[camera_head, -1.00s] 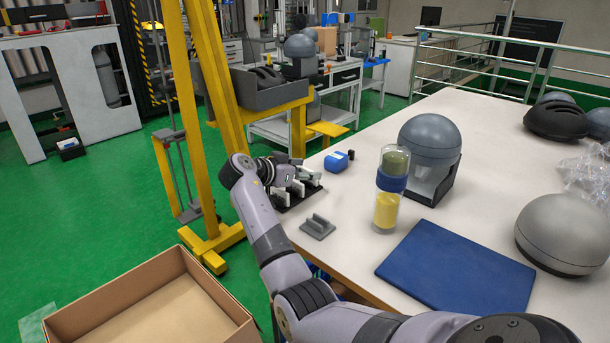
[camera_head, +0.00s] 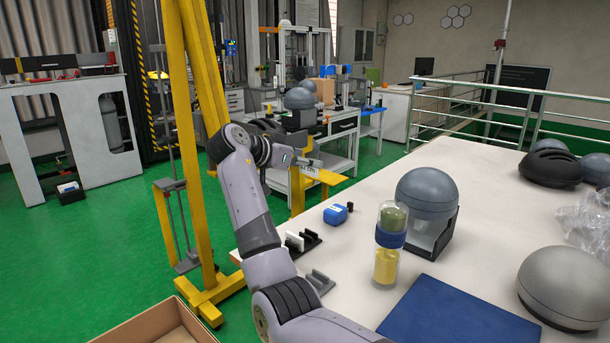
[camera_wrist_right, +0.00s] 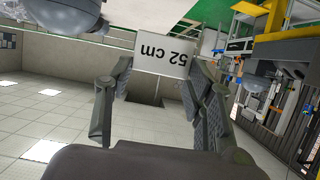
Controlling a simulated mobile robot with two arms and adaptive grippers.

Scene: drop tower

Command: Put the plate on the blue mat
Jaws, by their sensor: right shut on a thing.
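The plate (camera_wrist_right: 160,58) is a small white card marked "52 cm", upside down in the right wrist view. My right gripper (camera_wrist_right: 157,76) is shut on its edge. In the head view my right gripper (camera_head: 302,160) is raised above the far left edge of the table; the plate is too small there to make out clearly. The blue mat (camera_head: 455,320) lies flat and bare on the table at the lower right, partly cut off by the frame, well away from the gripper. My left gripper is not in view.
A dark rack (camera_head: 308,240) with white pieces and a grey slotted block (camera_head: 319,282) are near the table's left edge. A clear cylinder (camera_head: 389,245) and a domed device (camera_head: 428,205) stand behind the mat. A grey dome (camera_head: 565,285) sits to its right.

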